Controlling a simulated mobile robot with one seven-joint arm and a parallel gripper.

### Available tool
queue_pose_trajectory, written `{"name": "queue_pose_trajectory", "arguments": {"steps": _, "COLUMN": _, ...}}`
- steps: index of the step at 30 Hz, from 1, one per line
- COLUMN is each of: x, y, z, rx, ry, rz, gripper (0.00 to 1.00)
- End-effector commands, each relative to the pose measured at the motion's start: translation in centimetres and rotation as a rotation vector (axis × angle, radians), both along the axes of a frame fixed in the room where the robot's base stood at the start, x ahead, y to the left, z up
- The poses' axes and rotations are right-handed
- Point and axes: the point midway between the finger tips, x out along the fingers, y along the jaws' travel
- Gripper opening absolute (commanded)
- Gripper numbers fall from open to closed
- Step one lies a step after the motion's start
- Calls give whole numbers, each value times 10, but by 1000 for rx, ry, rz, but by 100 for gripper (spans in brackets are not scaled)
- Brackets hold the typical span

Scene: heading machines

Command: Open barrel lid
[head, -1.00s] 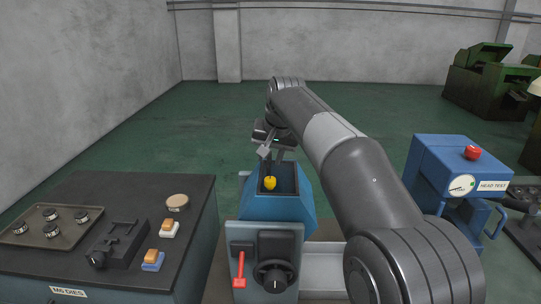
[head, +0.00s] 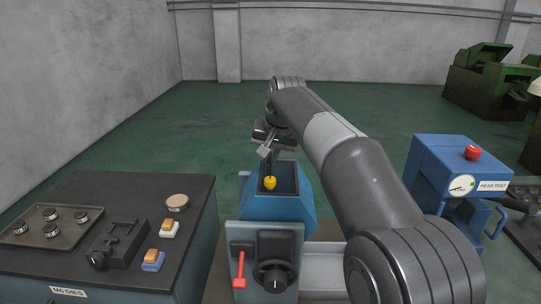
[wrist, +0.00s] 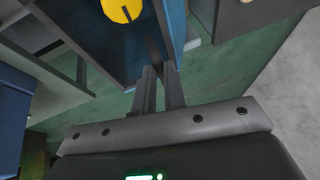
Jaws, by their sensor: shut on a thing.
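The blue barrel housing (head: 306,205) stands in the middle of the head view. Its top is a dark rectangular area framed in blue, with a yellow knob-like part (head: 270,183) in it. The yellow part shows from close up in the wrist view (wrist: 121,8), with a black slot. My gripper (head: 268,160) reaches down at the far side of this top. In the wrist view my gripper's fingers (wrist: 158,78) are close together on a thin dark plate-like edge (wrist: 154,42) beside the blue wall. I cannot tell for certain whether this edge is the lid.
A red lever (head: 239,270) and a dark dial (head: 273,277) are on the front panel. A dark bench (head: 120,195) with a tray and switches stands at left. A blue head tester (head: 435,160) stands at right, past my arm.

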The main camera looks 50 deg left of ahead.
Motion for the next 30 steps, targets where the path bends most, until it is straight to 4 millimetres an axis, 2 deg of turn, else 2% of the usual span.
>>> {"name": "queue_pose_trajectory", "arguments": {"steps": 11, "x": 8, "y": -8, "z": 9, "rx": 86, "ry": 85, "rz": -4, "gripper": 0}}
{"name": "queue_pose_trajectory", "arguments": {"steps": 30, "x": 45, "y": -44, "z": 32, "rx": 495, "ry": 495, "rz": -7, "gripper": 0}}
